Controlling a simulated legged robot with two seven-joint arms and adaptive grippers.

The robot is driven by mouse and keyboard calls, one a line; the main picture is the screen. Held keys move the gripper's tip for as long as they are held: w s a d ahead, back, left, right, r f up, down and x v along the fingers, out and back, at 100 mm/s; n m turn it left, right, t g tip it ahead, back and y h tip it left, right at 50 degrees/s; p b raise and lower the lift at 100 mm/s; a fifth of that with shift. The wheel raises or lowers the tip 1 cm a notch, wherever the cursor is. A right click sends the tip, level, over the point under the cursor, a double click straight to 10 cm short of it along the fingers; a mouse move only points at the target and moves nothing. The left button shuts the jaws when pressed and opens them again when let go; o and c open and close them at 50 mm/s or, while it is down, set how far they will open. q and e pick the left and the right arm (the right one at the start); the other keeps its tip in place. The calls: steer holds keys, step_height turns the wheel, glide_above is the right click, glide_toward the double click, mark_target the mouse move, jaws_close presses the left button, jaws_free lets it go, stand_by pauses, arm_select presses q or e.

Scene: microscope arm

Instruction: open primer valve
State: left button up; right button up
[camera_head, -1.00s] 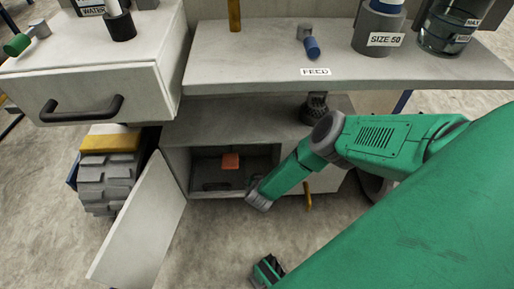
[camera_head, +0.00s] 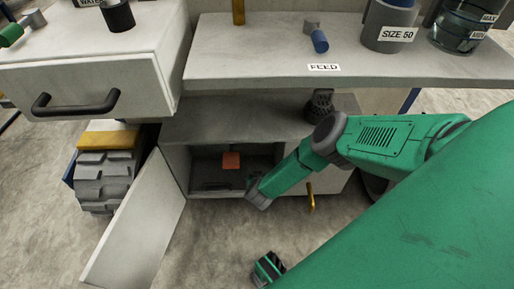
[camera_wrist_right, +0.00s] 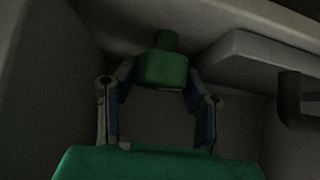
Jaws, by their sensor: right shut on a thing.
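My right gripper (camera_wrist_right: 162,92) is inside a dim grey space, with its two fingers on either side of a green block with a narrower round top (camera_wrist_right: 163,70). The fingers are shut on this block, which stands close to a grey wall. Whether it is the primer valve cannot be read, as no label shows on it. In the head view my right arm comes in from the right and reaches down to the open low cabinet (camera_head: 176,172). The fingers and green block are hidden there. My left gripper is not in view.
The cabinet door (camera_head: 135,225) stands open at the left. An orange piece (camera_head: 231,161) is inside the cabinet. A dark handle (camera_wrist_right: 290,100) is right of my gripper. The bench top (camera_head: 240,65) overhangs the cabinet, and a handled drawer (camera_head: 80,85) is at the left.

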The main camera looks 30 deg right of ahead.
steer(key=shift+n, duration=0.4)
steer(key=shift+n+t+y, duration=0.4)
steer(key=shift+n+y, duration=0.4)
steer(key=shift+n, duration=0.1)
steer(key=shift+s+n+y, duration=0.1)
steer(key=shift+n+y, duration=1.1)
steer(key=shift+n, duration=0.3)
steer(key=shift+f, duration=0.1)
steer(key=o, duration=1.2)
steer(key=shift+c, duration=0.2)
